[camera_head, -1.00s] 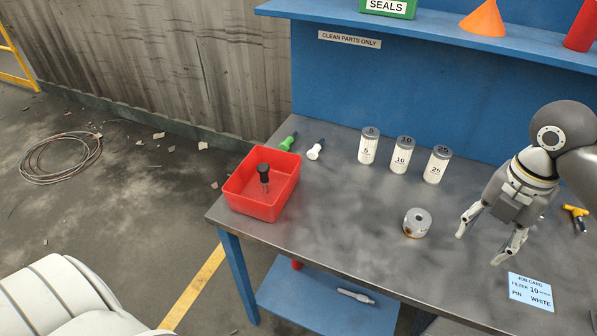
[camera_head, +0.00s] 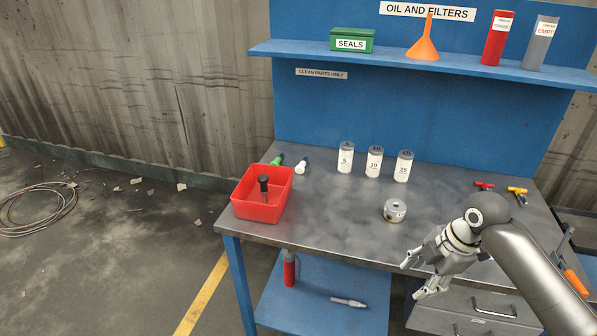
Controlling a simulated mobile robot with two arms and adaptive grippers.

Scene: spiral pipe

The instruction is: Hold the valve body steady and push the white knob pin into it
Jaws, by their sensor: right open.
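The valve body (camera_head: 395,211), a short round metal cylinder with a hole in its top, stands upright on the grey bench top. The white knob pin (camera_head: 301,166) lies at the back left of the bench, beside a green knob pin (camera_head: 278,160). My right gripper (camera_head: 414,279) is open and empty near the bench's front edge. It is in front of the valve body and apart from it. My left gripper is not in view.
A red bin (camera_head: 248,210) holding a black knob pin (camera_head: 263,184) sits at the left edge. Several labelled filter canisters (camera_head: 374,162) stand at the back. Red (camera_head: 484,185) and yellow-handled (camera_head: 517,193) items lie at right. The middle of the bench (camera_head: 330,205) is clear.

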